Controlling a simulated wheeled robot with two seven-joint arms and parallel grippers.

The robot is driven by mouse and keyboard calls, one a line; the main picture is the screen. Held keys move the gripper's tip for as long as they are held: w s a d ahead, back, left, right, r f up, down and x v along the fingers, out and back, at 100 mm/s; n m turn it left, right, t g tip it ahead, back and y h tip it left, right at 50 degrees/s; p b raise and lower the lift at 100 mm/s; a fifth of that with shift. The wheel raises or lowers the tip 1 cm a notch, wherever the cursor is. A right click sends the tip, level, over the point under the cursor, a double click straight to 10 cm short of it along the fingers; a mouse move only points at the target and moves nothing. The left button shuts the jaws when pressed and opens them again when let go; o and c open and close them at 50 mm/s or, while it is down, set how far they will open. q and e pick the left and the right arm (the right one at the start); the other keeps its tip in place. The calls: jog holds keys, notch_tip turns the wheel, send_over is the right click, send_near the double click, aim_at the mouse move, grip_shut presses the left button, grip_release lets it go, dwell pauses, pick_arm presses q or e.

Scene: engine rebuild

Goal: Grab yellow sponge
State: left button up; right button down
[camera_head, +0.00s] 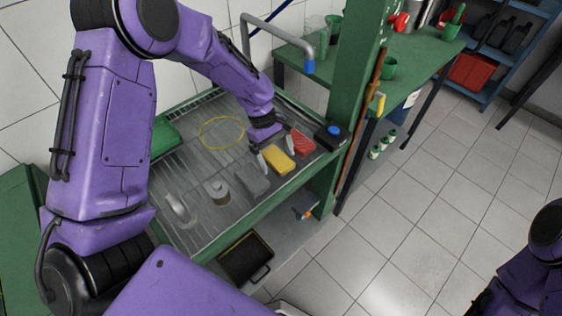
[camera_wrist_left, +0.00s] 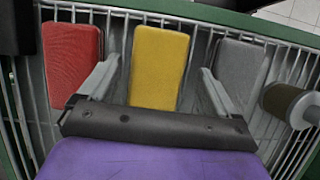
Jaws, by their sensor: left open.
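The yellow sponge (camera_head: 278,160) lies on a slatted metal rack, between a red sponge and a grey sponge. In the left wrist view the yellow sponge (camera_wrist_left: 158,66) stands between the two fingers of my left gripper (camera_wrist_left: 152,84). The fingers are apart, one on each side of it, near the gaps to its neighbours. I cannot tell whether they touch it. In the head view my left gripper (camera_head: 276,162) is over the rack at the yellow sponge. My right arm shows in part at the lower right; its gripper is out of view.
The red sponge (camera_wrist_left: 72,58) and grey sponge (camera_wrist_left: 238,68) sit close on either side. A metal cylinder (camera_wrist_left: 290,104) is beside the grey one. A green post (camera_head: 352,90) rises near the rack (camera_head: 205,225). A black tray (camera_head: 245,262) sits below. Tiled floor is open at right.

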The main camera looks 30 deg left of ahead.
pick_arm(q)
jog(key=shift+f, duration=0.15)
dwell(0.3)
jog(key=shift+c, duration=0.3)
jog(key=c, duration=1)
